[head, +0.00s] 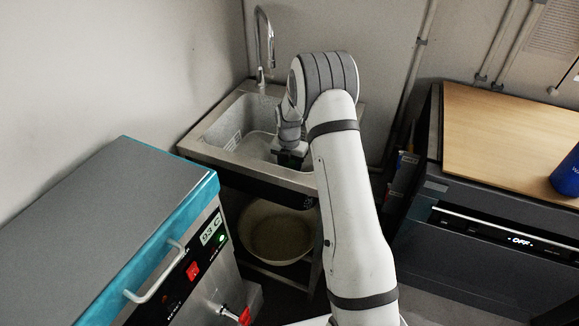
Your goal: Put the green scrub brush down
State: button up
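My gripper (291,157) points down into the right part of the metal sink (213,133), low over the basin near its front rim. A small dark green patch shows at the fingertips. It may be the green scrub brush, but it is too small and dark to make out its shape. My wrist and the gripper body cover most of that spot. I cannot tell whether the fingers are open or closed on it, or whether it touches the basin.
A curved tap (264,45) rises behind the sink. A pale bowl (276,232) stands on the shelf below. A teal-edged oven (130,215) stands at left. At right, a dark appliance (480,240) has a wooden top (505,135) with a blue container (568,175).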

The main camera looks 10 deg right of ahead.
jog(key=shift+f, duration=0.2)
jog(key=o, duration=1)
jog(key=shift+c, duration=0.2)
